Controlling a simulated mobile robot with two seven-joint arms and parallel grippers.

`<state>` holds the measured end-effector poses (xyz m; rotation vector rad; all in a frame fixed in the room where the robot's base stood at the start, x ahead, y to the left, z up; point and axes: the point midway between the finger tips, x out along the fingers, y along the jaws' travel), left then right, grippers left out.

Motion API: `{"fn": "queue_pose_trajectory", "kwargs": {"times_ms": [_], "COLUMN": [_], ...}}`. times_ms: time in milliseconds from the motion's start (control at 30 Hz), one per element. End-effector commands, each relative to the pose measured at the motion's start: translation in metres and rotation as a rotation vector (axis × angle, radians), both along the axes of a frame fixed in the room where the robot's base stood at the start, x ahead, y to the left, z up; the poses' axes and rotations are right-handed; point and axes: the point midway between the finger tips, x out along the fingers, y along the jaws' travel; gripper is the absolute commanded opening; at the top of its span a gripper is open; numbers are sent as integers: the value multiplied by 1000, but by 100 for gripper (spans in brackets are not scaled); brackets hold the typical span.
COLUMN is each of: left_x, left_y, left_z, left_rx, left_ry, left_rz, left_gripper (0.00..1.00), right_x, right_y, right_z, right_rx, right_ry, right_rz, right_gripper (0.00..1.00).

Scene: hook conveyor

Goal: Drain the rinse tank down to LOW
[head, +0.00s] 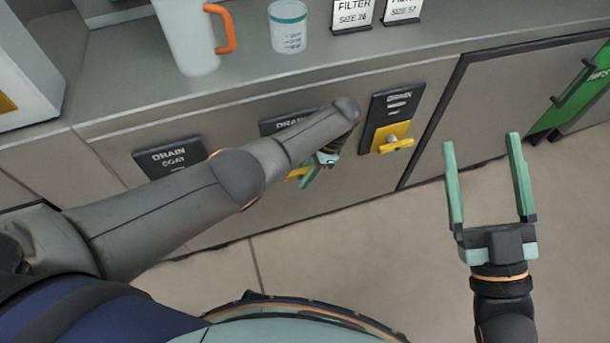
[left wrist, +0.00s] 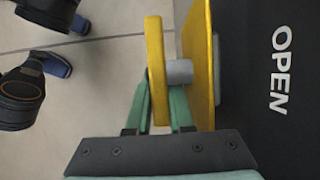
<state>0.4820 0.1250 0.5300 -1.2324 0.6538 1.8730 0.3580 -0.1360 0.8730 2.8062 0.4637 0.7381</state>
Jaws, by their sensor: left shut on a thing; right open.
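A middle black drain panel (head: 278,124) is on the cabinet front, its label partly covered by my left arm. Its yellow handle (head: 297,173) is mostly hidden in the head view. In the left wrist view the yellow handle (left wrist: 155,62) stands on a grey stem (left wrist: 181,72) in front of a yellow plate (left wrist: 197,62), beside the word OPEN. My left gripper (left wrist: 160,92) is shut on this handle; it also shows at the panel in the head view (head: 314,172). My right gripper (head: 483,142) is open and empty. No tank level is readable.
A DRAIN COAT panel (head: 170,158) is to the left; another drain panel (head: 398,102) with a yellow handle (head: 394,138) is to the right. A jug (head: 188,38) and a clear cup (head: 288,28) stand on the counter (head: 345,52). The floor (head: 400,240) before the cabinet is clear.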

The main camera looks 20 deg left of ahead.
Motion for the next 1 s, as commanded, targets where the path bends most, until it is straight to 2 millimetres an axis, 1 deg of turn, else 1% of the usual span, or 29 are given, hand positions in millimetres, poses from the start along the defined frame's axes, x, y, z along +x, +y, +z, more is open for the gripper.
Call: {"fn": "queue_pose_trajectory", "kwargs": {"times_ms": [367,400,633,867,1000], "left_x": [-1,-1,-1,0,2], "left_y": [1,1,0,0,-2], "left_z": [-1,-1,-1,0,6], "left_rx": [2,2,0,0,0], "left_ry": [4,4,3,1,0], "left_rz": [0,0,0,0,0], "left_gripper": [0,24,50,50,50], "right_x": [-1,-1,-1,-1,1], "right_y": [0,0,0,0,0], "right_z": [1,1,1,1,1], "right_rx": [0,-1,0,0,2], "right_ry": [-7,-6,-5,-5,8], "right_rz": [1,2,2,2,0], "right_gripper": [83,83,83,83,83]}}
